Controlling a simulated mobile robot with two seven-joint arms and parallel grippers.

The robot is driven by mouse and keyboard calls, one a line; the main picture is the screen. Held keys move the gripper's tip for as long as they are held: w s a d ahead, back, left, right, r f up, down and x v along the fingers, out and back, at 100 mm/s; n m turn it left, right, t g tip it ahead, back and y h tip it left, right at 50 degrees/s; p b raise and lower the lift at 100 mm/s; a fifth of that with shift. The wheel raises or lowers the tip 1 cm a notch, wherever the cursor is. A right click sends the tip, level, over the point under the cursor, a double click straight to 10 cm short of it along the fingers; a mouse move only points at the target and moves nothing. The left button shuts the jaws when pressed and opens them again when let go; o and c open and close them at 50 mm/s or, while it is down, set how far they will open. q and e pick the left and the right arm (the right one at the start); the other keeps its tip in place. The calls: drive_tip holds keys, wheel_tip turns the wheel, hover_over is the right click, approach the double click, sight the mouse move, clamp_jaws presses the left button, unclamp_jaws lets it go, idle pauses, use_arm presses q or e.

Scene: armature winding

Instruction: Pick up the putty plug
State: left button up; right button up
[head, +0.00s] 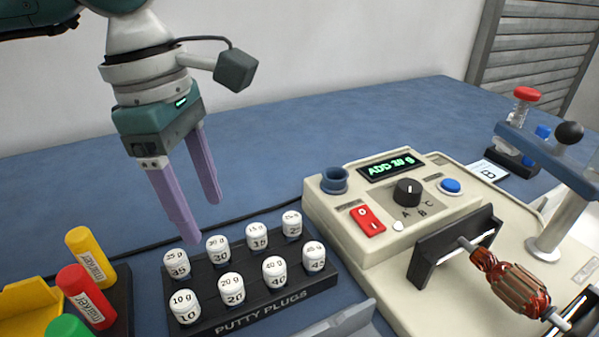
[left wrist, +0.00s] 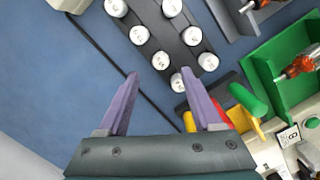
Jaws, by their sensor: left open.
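White numbered putty plugs stand in two rows in a black tray (head: 318,283) lettered PUTTY PLUGS. The back row has the 35 g plug (head: 177,263), 30 g plug (head: 217,248), 15 g plug (head: 256,236) and one more (head: 292,223). The front row has the 10 g plug (head: 184,306), 20 g plug (head: 231,289), 40 g plug (head: 274,271) and 45 g plug (head: 314,256). My left gripper (head: 200,220) is open and empty, above and behind the tray's back left. In the left wrist view its purple fingers (left wrist: 159,73) are apart, with plugs beyond them. My right gripper is out of view.
A beige machine stands right of the tray; its display (head: 391,166) reads ADD and a gram figure hard to make out. A copper-wound armature (head: 515,287) lies in its front. Blue table behind is clear.

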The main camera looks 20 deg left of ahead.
use_arm(q)
drive_tip(key=f, duration=0.5)
drive_tip(key=shift+d, duration=0.4)
clamp_jaws()
drive_tip(key=shift+r, duration=0.1)
